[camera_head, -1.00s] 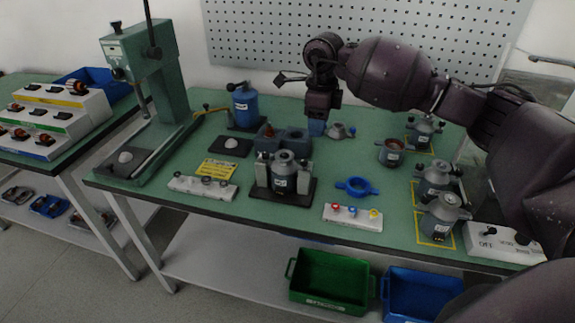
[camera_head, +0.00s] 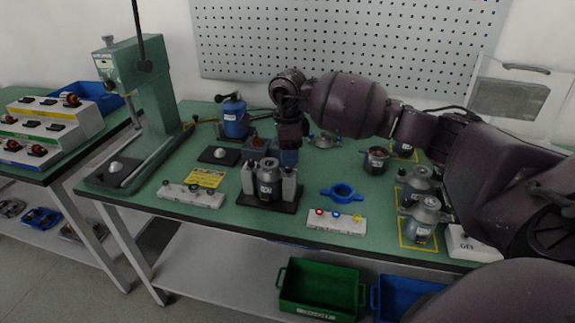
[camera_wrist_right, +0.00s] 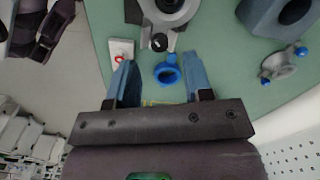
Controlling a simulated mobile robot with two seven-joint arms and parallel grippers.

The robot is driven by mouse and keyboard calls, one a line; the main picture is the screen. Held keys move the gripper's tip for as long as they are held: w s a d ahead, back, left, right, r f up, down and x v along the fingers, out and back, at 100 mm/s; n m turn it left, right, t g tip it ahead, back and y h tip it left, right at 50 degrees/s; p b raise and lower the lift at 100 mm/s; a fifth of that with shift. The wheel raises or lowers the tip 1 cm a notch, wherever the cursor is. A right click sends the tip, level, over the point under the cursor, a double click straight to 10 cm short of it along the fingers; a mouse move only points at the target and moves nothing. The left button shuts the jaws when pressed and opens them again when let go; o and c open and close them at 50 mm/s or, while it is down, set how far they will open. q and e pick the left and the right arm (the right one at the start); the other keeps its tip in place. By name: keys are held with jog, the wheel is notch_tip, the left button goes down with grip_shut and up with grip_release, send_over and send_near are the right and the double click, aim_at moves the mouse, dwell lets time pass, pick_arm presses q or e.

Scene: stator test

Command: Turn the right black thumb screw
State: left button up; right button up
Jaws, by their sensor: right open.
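The clamp fixture stands on a black base (camera_head: 262,203) at the middle of the green table, with a grey cylindrical stator part (camera_head: 268,181) between two grey side blocks. The fixture's right block (camera_head: 289,182) is at the right of the stator in the head view. In the right wrist view a black thumb screw (camera_wrist_right: 160,42) shows on a grey bracket beside a round metal part (camera_wrist_right: 168,8). My right gripper (camera_head: 287,157) is just behind the fixture in the head view. Its blue fingers (camera_wrist_right: 158,68) are apart and empty, short of the black screw. My left gripper is out of view.
A white button strip (camera_head: 337,222) lies in front. Grey motor units (camera_head: 420,219) stand at right, a green press (camera_head: 133,80) at left.

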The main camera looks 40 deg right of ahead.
aim_at(288, 171)
jog(key=shift+f, duration=2.15)
grip_shut()
